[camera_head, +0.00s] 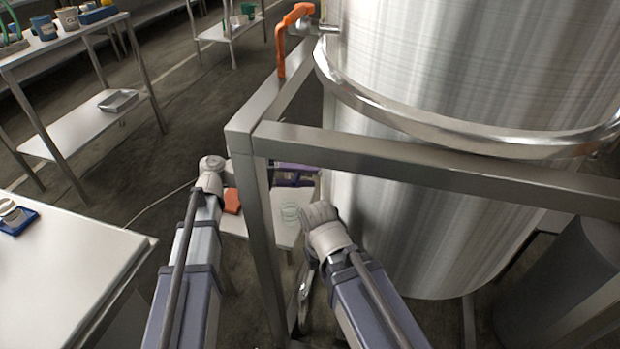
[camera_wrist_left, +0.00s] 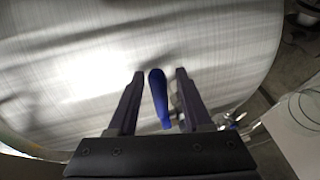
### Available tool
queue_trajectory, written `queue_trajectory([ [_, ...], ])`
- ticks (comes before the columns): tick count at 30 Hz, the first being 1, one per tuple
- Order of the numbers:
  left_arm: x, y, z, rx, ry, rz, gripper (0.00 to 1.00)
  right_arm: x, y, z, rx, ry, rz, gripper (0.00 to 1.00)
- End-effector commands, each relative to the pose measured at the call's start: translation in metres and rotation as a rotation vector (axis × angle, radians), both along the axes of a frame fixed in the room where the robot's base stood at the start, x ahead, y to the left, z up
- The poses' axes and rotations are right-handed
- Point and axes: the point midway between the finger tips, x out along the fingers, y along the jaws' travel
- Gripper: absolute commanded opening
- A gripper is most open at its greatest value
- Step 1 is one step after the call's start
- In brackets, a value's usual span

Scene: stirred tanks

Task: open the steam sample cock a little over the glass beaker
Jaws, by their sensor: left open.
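My left gripper (camera_head: 296,172) is low beside the tank, behind the frame rail, and partly hidden in the head view. In the left wrist view its two dark fingers (camera_wrist_left: 156,92) are open. A blue lever handle (camera_wrist_left: 159,98), which looks like the cock's, stands between them with a gap on each side. The cock's body is mostly hidden. The glass beaker (camera_head: 290,212) stands on a low white surface below the left gripper; its clear rim shows at the right of the left wrist view (camera_wrist_left: 312,108). My right wrist is right of the beaker; its gripper is hidden.
The steel tank (camera_head: 430,210) and its frame rail (camera_head: 400,163) bound the space closely. An orange-handled valve (camera_head: 288,35) is higher on the tank. An orange object (camera_head: 232,201) lies left of the beaker. A white table (camera_head: 70,260) stands at the left.

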Motion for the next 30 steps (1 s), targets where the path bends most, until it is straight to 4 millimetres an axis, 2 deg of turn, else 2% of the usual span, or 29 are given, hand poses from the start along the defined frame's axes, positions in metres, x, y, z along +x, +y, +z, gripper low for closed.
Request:
queue_trajectory([
  [4, 0.0009, -0.0095, -0.0021, 0.0, 0.0, 0.001, 0.5, 0.0, -0.0001, -0.002, 0.0, 0.0, 0.0, 0.0],
  [13, 0.0011, -0.0115, -0.002, 0.0, 0.001, 0.001, 0.5, 0.0, -0.0001, -0.0019, -0.001, 0.0, 0.0, 0.0],
  [26, 0.0011, -0.0112, -0.002, 0.0, 0.001, 0.001, 0.02, 0.0, -0.0001, -0.002, -0.001, 0.0, 0.0, 0.0],
  [30, 0.0011, -0.0112, -0.002, 0.0, 0.001, 0.001, 0.0, 0.0, -0.0001, -0.002, -0.001, 0.0, 0.0, 0.0],
])
